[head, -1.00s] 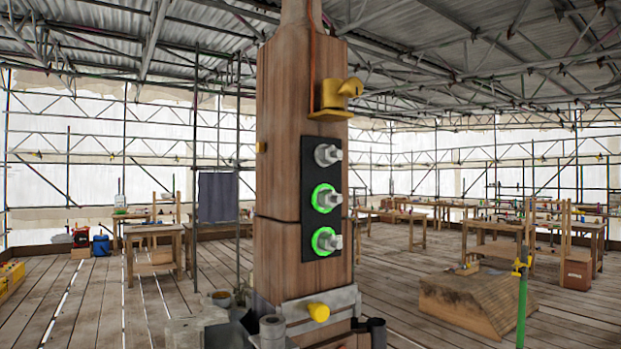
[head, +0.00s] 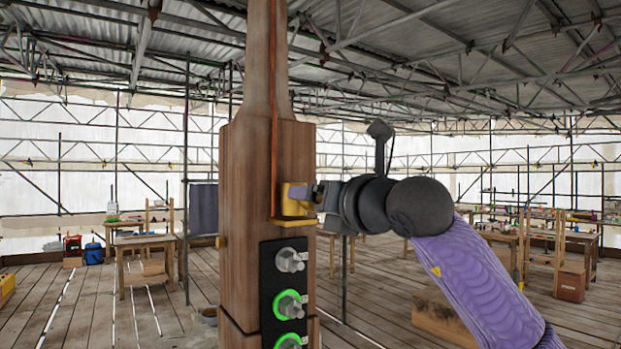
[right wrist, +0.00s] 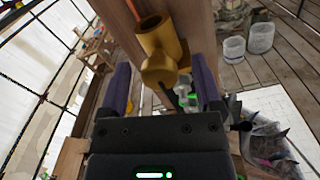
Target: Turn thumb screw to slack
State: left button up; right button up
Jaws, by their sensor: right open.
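A yellow fitting (head: 291,197) is mounted high on the side of the wooden post, on a small yellow ledge. In the right wrist view it is an open-topped collar (right wrist: 153,24) with a rounded yellow knob, likely the thumb screw (right wrist: 159,70), sticking out toward me. My right gripper (head: 320,196) has come in from the right and is level with the fitting. In the right wrist view its open purple fingers (right wrist: 161,76) stand to either side of the knob, with gaps showing. Contact cannot be made out. My left gripper is not in view.
The wooden post (head: 240,190) tapers upward, with an orange line down its face. Below the fitting, a black panel (head: 268,300) carries grey hex knobs, some with green rings. Pale buckets (right wrist: 234,49) stand on the plank floor. Workbenches and scaffolding are farther back.

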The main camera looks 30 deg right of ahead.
jog(key=shift+w+r, duration=0.15)
jog(key=shift+w, duration=0.35)
jog(key=shift+w+a, duration=0.15)
jog(key=shift+w, duration=0.05)
jog(key=shift+f, duration=0.2)
grip_shut()
